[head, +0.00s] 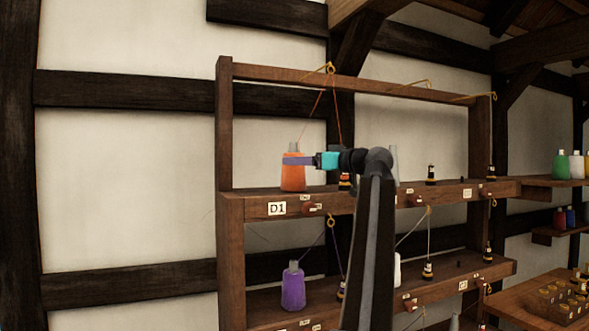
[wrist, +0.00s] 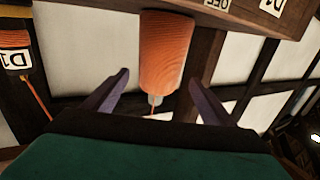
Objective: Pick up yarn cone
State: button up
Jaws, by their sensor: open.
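An orange yarn cone (head: 293,174) stands upright on the upper shelf of the wooden rack, above the D1 label (head: 277,209). A thread runs from its top up to a yellow guide. My gripper (head: 298,160) reaches in from the right at the cone's upper part, and a purple finger crosses in front of it. The wrist view is upside down. There the cone (wrist: 166,50) shows between the two spread fingers of my gripper (wrist: 158,78), its tip pointing toward the palm. The jaws are open. I cannot tell whether either finger touches the cone.
A purple cone (head: 293,287) stands on the lower shelf. Small black-and-yellow bobbins, such as one (head: 431,175) to the right, stand along the rack. The rack's left post (head: 225,130) is close to the cone. A side shelf (head: 557,182) holds several coloured cones.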

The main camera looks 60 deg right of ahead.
jog(key=shift+p+x, duration=0.45)
jog(key=shift+x, duration=1.3)
jog(key=shift+p+x, duration=1.05)
jog(key=shift+x, duration=0.15)
jog(key=shift+f+p+x, duration=0.2)
jog(key=shift+p+x, duration=0.45)
jog(key=shift+x, duration=0.8)
jog(key=shift+s+d, duration=0.1)
jog(key=c, duration=1.3)
jog(key=shift+o, duration=0.2)
jog(key=shift+r, duration=0.2)
